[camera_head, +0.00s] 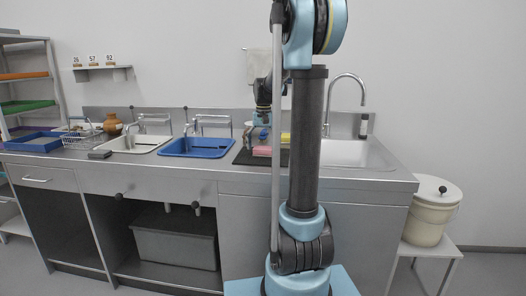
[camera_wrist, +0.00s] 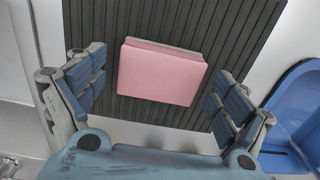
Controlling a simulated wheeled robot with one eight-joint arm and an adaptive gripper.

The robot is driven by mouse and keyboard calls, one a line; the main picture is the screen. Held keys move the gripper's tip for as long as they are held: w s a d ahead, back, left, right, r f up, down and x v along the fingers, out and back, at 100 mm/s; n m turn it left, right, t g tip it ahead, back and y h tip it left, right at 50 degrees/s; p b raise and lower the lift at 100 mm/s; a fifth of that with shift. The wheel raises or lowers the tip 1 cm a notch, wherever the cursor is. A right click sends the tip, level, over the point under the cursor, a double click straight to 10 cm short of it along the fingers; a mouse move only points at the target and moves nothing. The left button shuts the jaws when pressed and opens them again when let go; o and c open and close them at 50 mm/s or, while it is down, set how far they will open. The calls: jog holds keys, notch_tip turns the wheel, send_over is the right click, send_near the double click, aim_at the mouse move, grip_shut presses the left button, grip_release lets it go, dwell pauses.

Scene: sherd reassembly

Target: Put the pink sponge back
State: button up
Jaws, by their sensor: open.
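The pink sponge (camera_wrist: 160,74) lies on a dark ridged mat (camera_wrist: 218,28), with a grey layer showing along its far edge. My gripper (camera_wrist: 158,92) is open above it, with one finger on each side of the sponge and a gap to both. In the head view the pink sponge (camera_head: 262,151) shows on the mat (camera_head: 243,158) between the blue basin and the right sink. My gripper (camera_head: 262,118) is above it there, partly hidden by my arm.
A blue basin (camera_head: 197,147) and a white basin (camera_head: 133,144) sit left of the mat. A yellow item (camera_head: 285,137) stands behind the sponge, partly hidden by my arm. Taps rise along the back.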

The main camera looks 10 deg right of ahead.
aim_at(263, 148)
notch_tip(263, 148, up, 11)
dwell(0.4)
jog(key=s+f+n+t, duration=0.1)
jog(key=s+f, duration=0.3)
jog(key=s, duration=0.6)
jog(key=s+f+n, duration=0.1)
jog(key=s+f, duration=0.4)
jog(key=s, duration=0.5)
jog(key=s+f+n+t, duration=0.1)
jog(key=s+f, duration=1.3)
jog(key=f, duration=0.1)
jog(key=shift+s+f+n, duration=0.35)
jog(key=shift+s+n, duration=0.05)
jog(key=shift+d, duration=0.1)
jog(key=shift+w+f, duration=0.2)
jog(key=shift+w, duration=0.25)
